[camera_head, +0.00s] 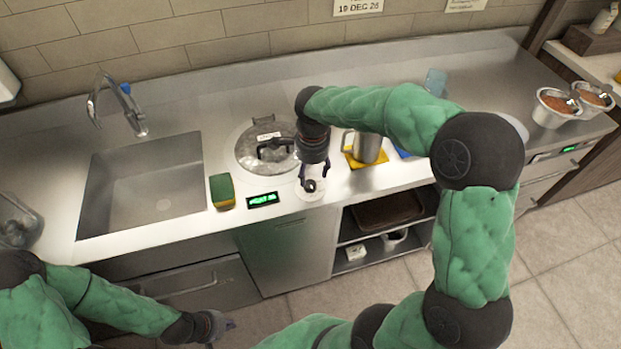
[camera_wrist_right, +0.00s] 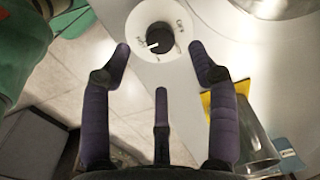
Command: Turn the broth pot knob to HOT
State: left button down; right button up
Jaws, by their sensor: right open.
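The broth pot knob (camera_head: 311,186) is a small black knob on a round white dial at the counter's front edge. In the right wrist view the knob (camera_wrist_right: 159,36) sits at the top, with OFF printed at the dial's upper right; the other lettering is too small to read surely. My right gripper (camera_head: 314,178) hangs over the knob; its fingers (camera_wrist_right: 158,52) are spread either side of the dial, apart from the knob. The lidded round pot (camera_head: 253,159) is behind it. My left gripper (camera_head: 219,325) is low in front of the counter, its fingers unclear.
A green-lit display (camera_head: 263,200) and a green-yellow sponge (camera_head: 222,191) are left of the knob. The sink (camera_head: 148,187) is further left. A metal jug (camera_head: 368,147) on a yellow mat stands to the right.

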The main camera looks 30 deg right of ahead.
aim_at(311, 186)
notch_tip(311, 186, up, 6)
jog(key=shift+s, duration=0.2)
dwell(0.6)
